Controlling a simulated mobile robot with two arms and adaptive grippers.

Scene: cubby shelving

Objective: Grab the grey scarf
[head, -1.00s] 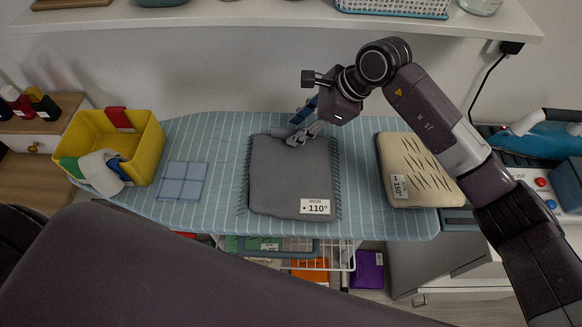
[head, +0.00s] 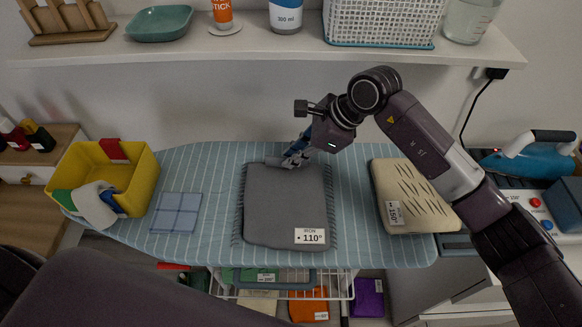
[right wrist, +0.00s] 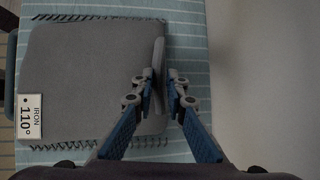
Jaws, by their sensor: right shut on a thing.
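The grey scarf (head: 285,205) lies folded flat on the striped ironing board (head: 205,165), with dark fringes on its left and right sides and a white "IRON 110°" label (head: 309,236) at its front edge. My right gripper (head: 292,160) is at the scarf's back edge, and its fingers are shut on that edge. In the right wrist view, the fingers (right wrist: 164,80) have a raised ridge of the grey scarf (right wrist: 90,75) pinched between them. The rest of the scarf lies on the board. My left gripper is not in view.
A beige folded cloth (head: 405,190) with a "150°" label lies right of the scarf. A yellow bin (head: 135,190) and a blue squared cloth (head: 176,212) are on the left. A blue iron (head: 525,162) stands far right. A white shelf (head: 270,45) overhangs the back.

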